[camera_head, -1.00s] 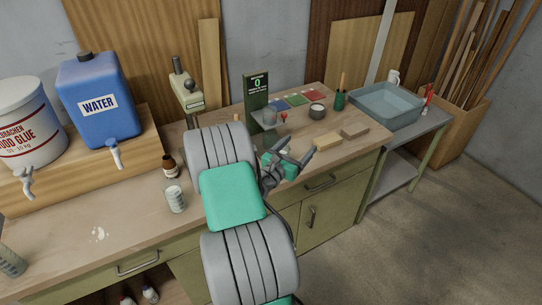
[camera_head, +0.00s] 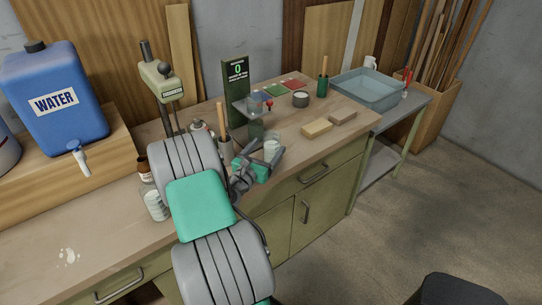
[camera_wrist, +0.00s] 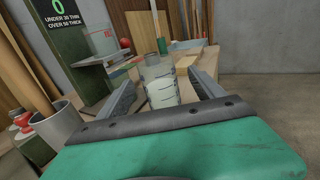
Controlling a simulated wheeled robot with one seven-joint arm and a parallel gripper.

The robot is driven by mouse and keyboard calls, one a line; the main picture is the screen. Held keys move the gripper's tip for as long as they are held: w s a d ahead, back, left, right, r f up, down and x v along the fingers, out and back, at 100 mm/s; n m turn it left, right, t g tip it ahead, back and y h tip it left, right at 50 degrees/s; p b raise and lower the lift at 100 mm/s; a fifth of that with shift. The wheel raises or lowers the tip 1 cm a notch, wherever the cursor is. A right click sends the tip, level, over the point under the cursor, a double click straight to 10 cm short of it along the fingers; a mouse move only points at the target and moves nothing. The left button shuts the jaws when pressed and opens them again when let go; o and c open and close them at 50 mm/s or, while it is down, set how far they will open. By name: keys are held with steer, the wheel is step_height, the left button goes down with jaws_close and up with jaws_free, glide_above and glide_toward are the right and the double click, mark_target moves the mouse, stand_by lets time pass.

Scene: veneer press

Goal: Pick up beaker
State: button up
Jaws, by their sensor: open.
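A clear beaker (camera_wrist: 161,88) with white contents and graduation marks stands upright on the bench, straight ahead in the wrist view. In the head view this beaker (camera_head: 272,149) is partly behind my gripper (camera_head: 265,155). My gripper is open, and its two fingers (camera_wrist: 162,84) show to the left and right of the beaker in the wrist view, with gaps visible. I cannot tell how deep between the fingers it stands. A second marked glass vessel (camera_head: 156,206) stands on the bench left of my arm.
A green sign stand (camera_head: 236,92) with a small shelf holding a clear cup (camera_wrist: 103,42) is close behind left. A grey pot with sticks (camera_wrist: 60,124) stands left of my gripper. The front bench edge is near my arm.

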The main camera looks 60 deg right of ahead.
mark_target(275, 135)
steer(key=d, duration=0.2)
steer(key=d+p, duration=0.1)
steer(key=d, duration=0.2)
steer(key=d+p, duration=0.1)
steer(key=d, duration=0.1)
steer(key=shift+w+d+r, duration=0.1)
steer(key=shift+d+r, duration=0.1)
steer(key=shift+r, duration=0.1)
steer(key=shift+a, duration=0.1)
steer(key=c, duration=1.6)
jaws_close()
steer(key=shift+r, duration=0.15)
